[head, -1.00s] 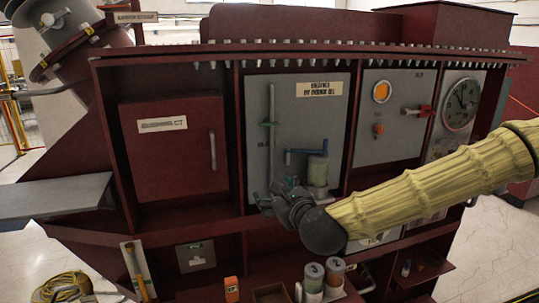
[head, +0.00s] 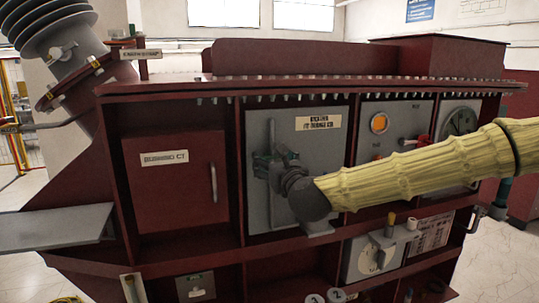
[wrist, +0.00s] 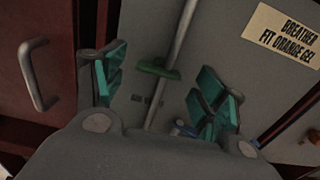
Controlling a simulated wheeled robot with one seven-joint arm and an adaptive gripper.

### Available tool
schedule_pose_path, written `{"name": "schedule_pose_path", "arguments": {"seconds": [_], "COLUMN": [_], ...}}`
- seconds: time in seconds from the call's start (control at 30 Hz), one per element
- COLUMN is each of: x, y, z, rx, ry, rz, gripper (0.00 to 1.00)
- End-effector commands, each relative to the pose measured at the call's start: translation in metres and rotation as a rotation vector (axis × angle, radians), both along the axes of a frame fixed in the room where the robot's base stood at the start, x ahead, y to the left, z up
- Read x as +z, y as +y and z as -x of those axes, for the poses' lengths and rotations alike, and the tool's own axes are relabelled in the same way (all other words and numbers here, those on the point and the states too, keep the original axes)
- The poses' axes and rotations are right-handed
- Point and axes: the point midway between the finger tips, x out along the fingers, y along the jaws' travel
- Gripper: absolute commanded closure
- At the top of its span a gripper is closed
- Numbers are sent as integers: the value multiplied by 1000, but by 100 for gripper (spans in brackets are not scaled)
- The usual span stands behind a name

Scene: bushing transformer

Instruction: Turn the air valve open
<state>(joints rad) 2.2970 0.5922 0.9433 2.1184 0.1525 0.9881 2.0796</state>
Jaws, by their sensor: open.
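A green valve handle (wrist: 157,68) sits across a thin grey vertical pipe (wrist: 178,48) on the grey breather panel. In the wrist view it lies between and beyond my gripper's (wrist: 160,88) two spread fingers with teal pads. Nothing is between the pads, and the handle appears to be ahead of them, though the exact gap is unclear. In the head view, my gripper (head: 268,163) is in front of the breather panel (head: 330,185) and hides the handle. The upper pipe (head: 271,132) shows above it. No label naming the air valve can be read.
The red bushing CT door (head: 180,200) with its handle is to the left. A panel with an orange round part (head: 379,123) and a red handle (head: 415,140) is to the right. A blue part (wrist: 184,128) is near the right finger.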

Motion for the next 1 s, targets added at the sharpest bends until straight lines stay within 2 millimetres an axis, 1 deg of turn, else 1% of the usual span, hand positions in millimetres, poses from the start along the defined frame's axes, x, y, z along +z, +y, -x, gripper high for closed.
{"name": "schedule_pose_path", "arguments": {"seconds": [0.03, 0.2, 0.57, 0.67, 0.7, 0.87, 0.9, 0.97, 1.0], "x": [2, 0, -1, -1, -1, -1, -1, -1, -1], "y": [2, 6, 7, 7, 7, 7, 7, 7, 7], "z": [-6, -18, -21, -21, -21, -21, -21, -21, -21], "rx": [-1, 0, 1, 1, 1, 0, 0, 0, 0], "ry": [1, 2, 1, 1, 1, 1, 1, 1, 1], "rz": [1, 2, 1, 1, 1, 1, 1, 1, 1], "gripper": [29, 29, 29, 45, 52, 81, 89, 100, 100]}}
